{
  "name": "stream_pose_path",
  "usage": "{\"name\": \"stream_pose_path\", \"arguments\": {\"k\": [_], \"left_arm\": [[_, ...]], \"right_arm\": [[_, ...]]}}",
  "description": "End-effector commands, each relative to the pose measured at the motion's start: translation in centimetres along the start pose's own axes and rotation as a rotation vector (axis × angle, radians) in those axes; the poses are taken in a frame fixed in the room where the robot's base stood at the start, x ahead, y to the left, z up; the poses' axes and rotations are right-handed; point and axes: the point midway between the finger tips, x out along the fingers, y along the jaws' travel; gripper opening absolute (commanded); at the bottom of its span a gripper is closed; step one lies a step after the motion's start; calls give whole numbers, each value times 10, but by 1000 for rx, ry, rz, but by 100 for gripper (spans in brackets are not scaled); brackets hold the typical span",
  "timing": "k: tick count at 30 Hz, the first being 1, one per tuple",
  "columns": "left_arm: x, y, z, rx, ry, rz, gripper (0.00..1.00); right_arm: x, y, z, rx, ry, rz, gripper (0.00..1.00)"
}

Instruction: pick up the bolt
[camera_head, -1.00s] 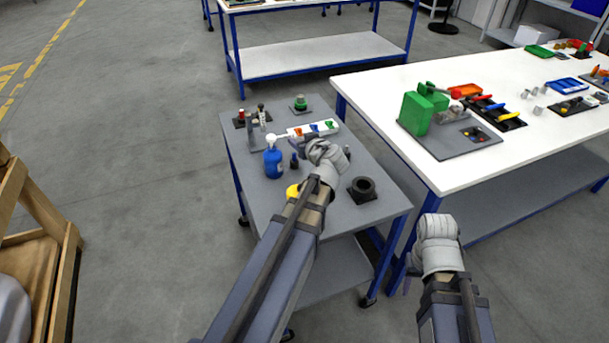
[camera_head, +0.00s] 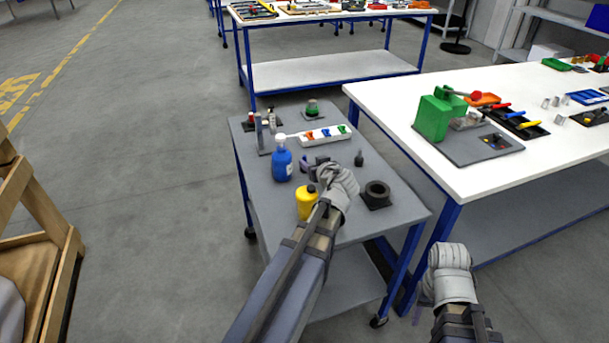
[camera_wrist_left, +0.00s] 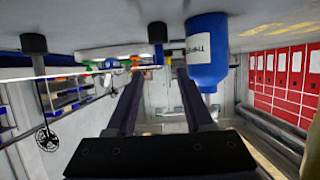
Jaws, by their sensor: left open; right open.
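Two dark upright bolt-like pieces stand on the grey trolley top (camera_head: 265,190). One bolt (camera_wrist_left: 157,32) shows in the left wrist view, whose picture is upside down, in line with the gap between my fingers and beyond their tips. The other (camera_wrist_left: 33,43) is well to the side; it shows in the head view (camera_head: 359,158), right of my left wrist. My left gripper (camera_wrist_left: 158,78) is open and empty, low over the trolley; in the head view (camera_head: 312,164) its wrist partly hides it. My right gripper (camera_head: 424,300) is open, beside the trolley, its fingers barely visible.
A blue bottle (camera_head: 282,163) stands close left of my left gripper, a yellow bottle (camera_head: 306,204) in front. A black ring-shaped part (camera_head: 376,193) sits to the right. A white tray (camera_head: 318,136) with coloured pieces lies behind. A white table (camera_head: 400,115) stands right of the trolley.

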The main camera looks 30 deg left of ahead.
Motion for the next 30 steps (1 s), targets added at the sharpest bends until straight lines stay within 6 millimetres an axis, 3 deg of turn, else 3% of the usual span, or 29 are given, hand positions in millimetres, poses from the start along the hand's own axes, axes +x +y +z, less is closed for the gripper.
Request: {"name": "stream_pose_path", "arguments": {"k": [1,11,21,29,30], "left_arm": [[8,1,-1,-1,0,-2,52],[21,0,-2,-2,0,-2,52],[71,1,-1,-1,0,-2,52],[72,0,-3,0,0,-1,52],[72,0,-3,0,0,-1,48]], "right_arm": [[2,0,0,0,0,0,50],[7,-1,0,0,0,0,50],[26,-2,-2,0,0,0,50],[25,-2,-1,0,0,0,50],[25,-2,-1,0,0,0,50]]}}
